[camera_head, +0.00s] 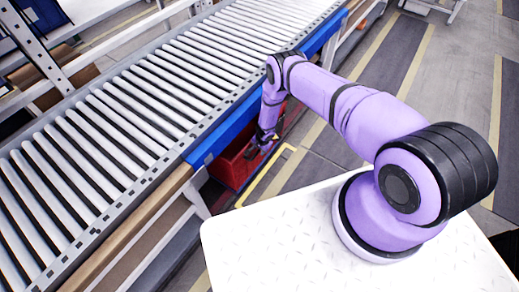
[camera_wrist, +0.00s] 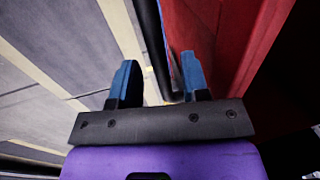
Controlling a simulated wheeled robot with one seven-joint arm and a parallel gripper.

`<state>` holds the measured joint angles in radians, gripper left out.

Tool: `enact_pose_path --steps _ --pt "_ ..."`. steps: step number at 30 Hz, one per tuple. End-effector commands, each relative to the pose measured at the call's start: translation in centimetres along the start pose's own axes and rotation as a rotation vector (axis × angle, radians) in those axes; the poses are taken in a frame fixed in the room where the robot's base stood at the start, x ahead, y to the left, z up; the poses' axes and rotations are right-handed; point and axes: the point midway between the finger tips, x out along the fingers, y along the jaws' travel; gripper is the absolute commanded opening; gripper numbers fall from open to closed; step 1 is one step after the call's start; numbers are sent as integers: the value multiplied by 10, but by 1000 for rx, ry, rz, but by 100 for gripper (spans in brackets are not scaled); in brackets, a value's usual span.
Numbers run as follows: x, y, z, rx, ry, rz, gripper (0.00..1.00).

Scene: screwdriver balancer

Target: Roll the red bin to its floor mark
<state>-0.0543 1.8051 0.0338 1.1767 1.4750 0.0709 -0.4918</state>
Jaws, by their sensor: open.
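The red bin (camera_head: 232,166) stands low beneath the near edge of the roller conveyor, partly hidden by the conveyor's side and my arm. Its red wall also fills the upper right of the wrist view (camera_wrist: 228,42). My gripper (camera_head: 263,138) is at the bin's upper right side. In the wrist view my gripper (camera_wrist: 158,78) is open, with two blue fingers apart. A dark bar (camera_wrist: 150,35) along the bin's side shows in the gap between them; whether it touches a finger I cannot tell. A bright yellow angled line (camera_head: 268,177), seemingly a floor mark, lies right of the bin.
The roller conveyor (camera_head: 150,90) with its blue side rail (camera_head: 222,137) runs diagonally above the bin. My white platform is at the front. Grey floor with dark panels and pale yellow stripes (camera_head: 415,62) lies open at the upper right.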

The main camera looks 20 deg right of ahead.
Motion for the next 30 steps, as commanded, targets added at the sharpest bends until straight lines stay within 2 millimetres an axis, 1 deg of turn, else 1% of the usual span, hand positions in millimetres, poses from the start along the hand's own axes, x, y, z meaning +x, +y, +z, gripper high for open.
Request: enact_pose_path --steps 10,11,12,14,15,16,24,30 --pt "2 -1 0 0 1 -3 42" --pt "2 -1 0 0 1 -3 40" --pt "2 -1 0 0 1 -3 31" --pt "2 -1 0 0 1 -2 17" --pt "1 -1 0 0 1 -2 8" --pt "1 -1 0 0 1 -2 1" --pt "1 0 0 1 0 -2 0" --pt "1 4 -1 5 -1 -2 0"
